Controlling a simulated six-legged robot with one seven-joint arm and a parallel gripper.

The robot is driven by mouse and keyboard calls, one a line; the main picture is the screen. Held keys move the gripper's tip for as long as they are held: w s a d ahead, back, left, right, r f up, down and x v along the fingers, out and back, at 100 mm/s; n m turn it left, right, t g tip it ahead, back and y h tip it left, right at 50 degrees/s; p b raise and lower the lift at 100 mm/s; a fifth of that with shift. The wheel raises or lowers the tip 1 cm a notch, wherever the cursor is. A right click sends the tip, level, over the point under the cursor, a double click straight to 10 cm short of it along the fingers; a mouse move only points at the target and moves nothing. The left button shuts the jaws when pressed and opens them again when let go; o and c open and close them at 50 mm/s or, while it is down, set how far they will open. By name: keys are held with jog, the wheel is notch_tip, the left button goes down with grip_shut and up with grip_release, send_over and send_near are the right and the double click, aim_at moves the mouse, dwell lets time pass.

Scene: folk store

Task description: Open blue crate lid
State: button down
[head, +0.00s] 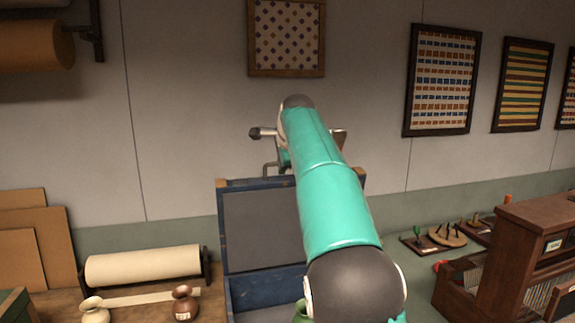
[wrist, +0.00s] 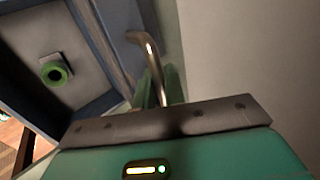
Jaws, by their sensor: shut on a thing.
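The blue crate (head: 238,294) stands on the counter, partly hidden behind my arm. Its lid (head: 222,230) is raised and stands about upright at the back, with a grey inner panel facing me. My gripper (head: 284,158) is at the lid's top edge, mostly hidden by my arm. In the wrist view my gripper (wrist: 162,92) is shut on the lid's bent metal handle (wrist: 150,50). The open crate's inside shows there, with a green round-mouthed vase (wrist: 56,73) in it.
A paper roll (head: 142,264) and two small vases, cream (head: 94,311) and brown (head: 184,303), stand left of the crate. A wooden cabinet (head: 520,250) and small tools on boards (head: 445,235) are at right. The wall is close behind the lid.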

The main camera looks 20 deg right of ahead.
jog(key=shift+w+d+r, duration=0.1)
jog(key=shift+d, duration=0.05)
jog(key=shift+r, duration=0.1)
dwell(0.3)
jog(key=c, duration=1.6)
grip_release()
jog(key=v, duration=1.3)
jog(key=shift+s+a+r, duration=0.2)
jog(key=shift+s+a, duration=0.05)
